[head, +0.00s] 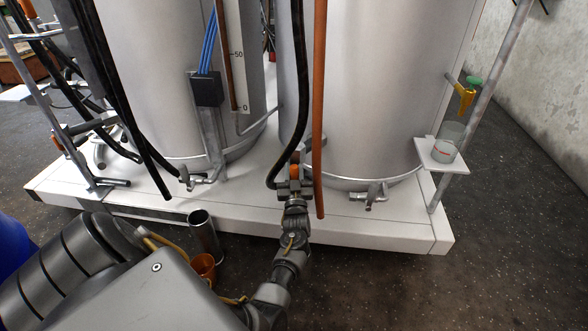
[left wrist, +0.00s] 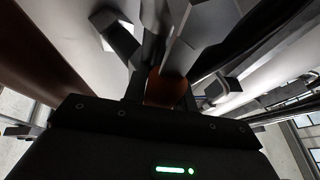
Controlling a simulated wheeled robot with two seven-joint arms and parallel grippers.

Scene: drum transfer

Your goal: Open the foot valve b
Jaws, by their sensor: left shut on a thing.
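My left gripper (head: 295,186) is at the front of the white platform, between the two big steel drums. It is shut on a small orange part (head: 296,171), which looks like a valve handle. The orange part also shows between the fingers in the left wrist view (left wrist: 165,91). The fingers and a black hose hide most of what it joins. I cannot tell whether it is foot valve b. Bare metal valve fittings show at the foot of the left drum (head: 195,178) and the right drum (head: 369,195). My right gripper is not in view.
A black hose (head: 300,70) and an orange-brown hose (head: 319,110) hang close beside my left gripper. The white platform (head: 400,237) has a front edge below it. A beaker (head: 449,140) stands on a small shelf at right. A metal cylinder (head: 204,238) stands on the floor.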

